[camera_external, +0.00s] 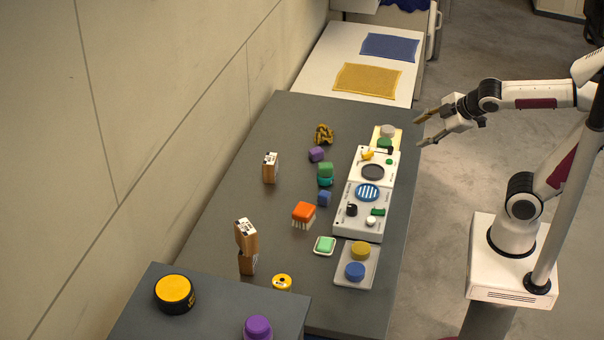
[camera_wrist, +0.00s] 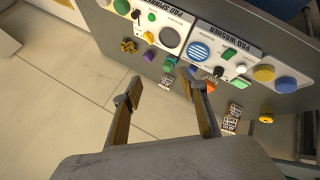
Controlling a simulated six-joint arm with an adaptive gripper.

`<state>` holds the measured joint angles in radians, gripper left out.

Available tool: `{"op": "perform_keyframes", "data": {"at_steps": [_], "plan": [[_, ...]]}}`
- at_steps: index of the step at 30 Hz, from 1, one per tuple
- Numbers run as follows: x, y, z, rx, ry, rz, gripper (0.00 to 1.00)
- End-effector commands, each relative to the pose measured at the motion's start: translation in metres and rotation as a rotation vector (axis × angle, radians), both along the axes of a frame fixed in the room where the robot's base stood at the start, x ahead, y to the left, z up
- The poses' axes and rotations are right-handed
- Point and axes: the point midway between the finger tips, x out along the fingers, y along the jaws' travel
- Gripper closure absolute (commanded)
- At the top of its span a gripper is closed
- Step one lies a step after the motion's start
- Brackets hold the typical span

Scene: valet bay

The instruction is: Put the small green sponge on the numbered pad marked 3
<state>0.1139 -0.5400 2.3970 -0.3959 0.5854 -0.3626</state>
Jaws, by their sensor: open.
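A small green block (camera_external: 326,169) sits on a teal round piece (camera_external: 325,182) near the middle of the grey table. A lighter green block (camera_external: 325,244) lies on a white dish nearer the front. I cannot tell for sure which is the small green sponge. I cannot make out a pad marked 3; several round pads show, such as a yellow pad (camera_external: 360,250) and a blue pad (camera_external: 355,271) on a pale tray. My gripper (camera_external: 420,132) is open and empty, above the table's right edge near the back. Its two fingers also show in the wrist view (camera_wrist: 163,82).
White PAD SPINNER (camera_wrist: 141,24) and PAD WASHER (camera_wrist: 219,62) panels lie along the table's right side. An orange brush (camera_external: 303,211), wooden blocks (camera_external: 270,170), a purple block (camera_external: 316,154) and a blue block (camera_external: 324,198) stand nearby. The table's left-back area is clear.

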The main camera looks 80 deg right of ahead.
Motion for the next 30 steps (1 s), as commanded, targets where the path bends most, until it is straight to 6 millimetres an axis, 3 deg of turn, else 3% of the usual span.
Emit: {"op": "perform_keyframes", "data": {"at_steps": [6, 12, 17, 30], "plan": [[-0.06, 0.05, -0.028, 0.328, 0.045, -0.195, 0.58], [-0.096, 0.085, -0.045, 0.522, 0.104, -0.307, 0.58], [-0.107, 0.095, -0.049, 0.575, 0.126, -0.339, 0.58], [-0.107, 0.095, -0.049, 0.576, 0.126, -0.341, 0.58]]}}
